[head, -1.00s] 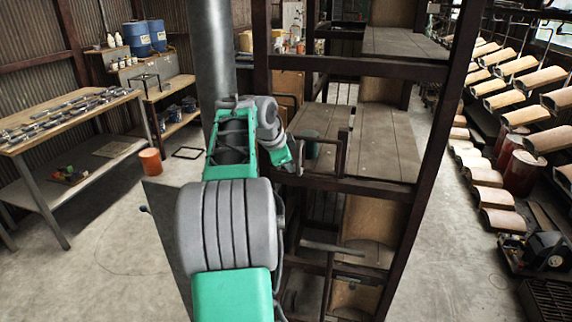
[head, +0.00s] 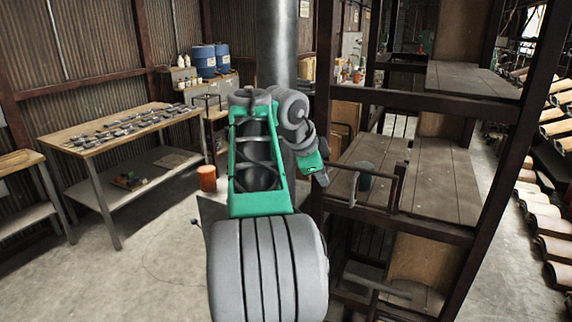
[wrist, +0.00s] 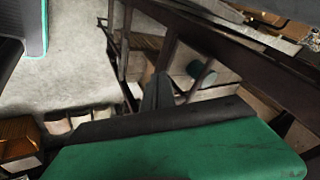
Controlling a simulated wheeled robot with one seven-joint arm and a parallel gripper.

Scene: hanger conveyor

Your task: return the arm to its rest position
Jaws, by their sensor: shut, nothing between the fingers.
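My green and grey arm reaches up the middle of the head view and folds over at its top. My gripper (head: 321,178) hangs at the end of the short green wrist link, beside the near post of the dark metal rack. In the wrist view my gripper (wrist: 157,92) shows as dark fingers beyond the green hand cover. The fingers are shut and hold nothing. The finger tips are small and partly hidden by the wrist link in the head view.
The shelf rack (head: 420,98) with wooden boards stands close on the right, with a dark green cylinder (head: 363,178) by its rail. A workbench (head: 95,137) with metal parts stands left. An orange bucket (head: 207,178) sits on the floor. Open concrete floor lies at lower left.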

